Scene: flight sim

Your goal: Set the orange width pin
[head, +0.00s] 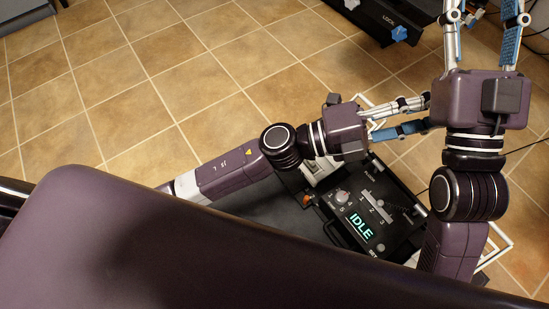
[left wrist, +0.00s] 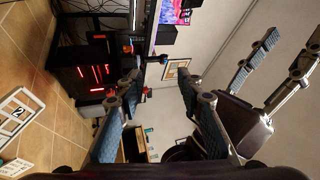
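A small orange part (head: 307,200), perhaps the width pin, shows at the left edge of a black console (head: 345,212) in the head view. It is too small to make out its shape. The console has a lit IDLE display (head: 361,225), a pale round knob (head: 342,197) and a slotted lever panel. My left gripper (head: 426,114) is open and empty, above and right of the console in the picture; its spread fingers also show in the left wrist view (left wrist: 158,80). My right gripper (head: 484,15) is open and empty at the upper right. My left arm hides part of the console's far side.
Another black unit (head: 375,18) marked LOCAL, with a blue knob (head: 398,33), stands on the tiled floor at the top. White frames stick out beside the console. Cables lie at the right. The tiled floor at the left is clear.

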